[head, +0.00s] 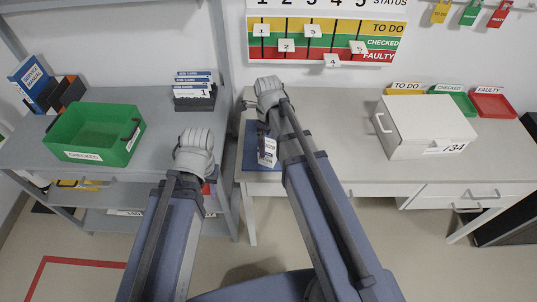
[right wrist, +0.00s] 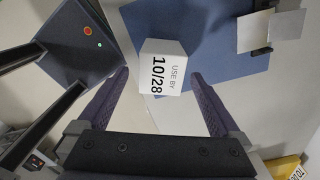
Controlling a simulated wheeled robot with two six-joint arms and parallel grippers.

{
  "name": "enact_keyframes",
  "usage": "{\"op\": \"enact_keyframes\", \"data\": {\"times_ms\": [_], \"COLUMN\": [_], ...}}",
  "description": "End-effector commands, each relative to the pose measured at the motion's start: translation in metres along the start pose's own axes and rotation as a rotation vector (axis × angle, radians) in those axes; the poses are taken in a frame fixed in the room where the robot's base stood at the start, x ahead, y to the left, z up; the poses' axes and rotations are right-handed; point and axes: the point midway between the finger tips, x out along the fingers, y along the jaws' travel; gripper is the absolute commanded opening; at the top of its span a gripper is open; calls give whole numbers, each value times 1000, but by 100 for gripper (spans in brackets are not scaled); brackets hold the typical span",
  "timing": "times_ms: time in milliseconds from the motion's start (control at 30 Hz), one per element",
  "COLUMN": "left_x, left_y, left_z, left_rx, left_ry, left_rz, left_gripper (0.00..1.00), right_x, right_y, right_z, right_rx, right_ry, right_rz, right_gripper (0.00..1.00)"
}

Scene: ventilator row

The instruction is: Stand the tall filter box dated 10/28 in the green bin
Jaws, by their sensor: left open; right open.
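The white filter box (head: 267,151) stands on the blue mat (head: 252,160) on the right-hand counter. In the right wrist view its top (right wrist: 163,67) reads USE BY 10/28. My right gripper (head: 265,127) is above it, pointing down. In the right wrist view the open fingers (right wrist: 160,80) are apart on either side of the box, with gaps showing. The green bin (head: 127,138), labelled CHECKED, sits on the grey bench at left; its visible inside looks empty. My left gripper (head: 197,172) is over the bench's right end, empty as far as I see; its fingers are mostly hidden.
A card holder (head: 195,100) and a service manual (head: 30,82) stand on the bench. A white case (head: 425,125) marked 134 is on the counter, with yellow, green and red trays (head: 493,105) behind. A gap separates bench and counter. The counter's middle is clear.

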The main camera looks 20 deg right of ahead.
Motion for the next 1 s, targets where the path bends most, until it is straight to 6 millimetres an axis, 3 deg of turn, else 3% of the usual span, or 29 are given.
{"op": "enact_keyframes", "data": {"times_ms": [300,633,1000], "left_x": [43,44,44], "left_y": [4,4,4], "left_z": [-2,-3,-3], "left_rx": [0,0,0], "left_ry": [0,0,0], "left_rz": [0,0,0], "left_gripper": [41,41,41], "right_x": [43,44,44], "right_y": [-2,-2,-2], "right_z": [-1,-1,-1], "right_rx": [0,0,0], "right_ry": [0,0,0], "right_rz": [0,0,0], "right_gripper": [100,100,58]}}
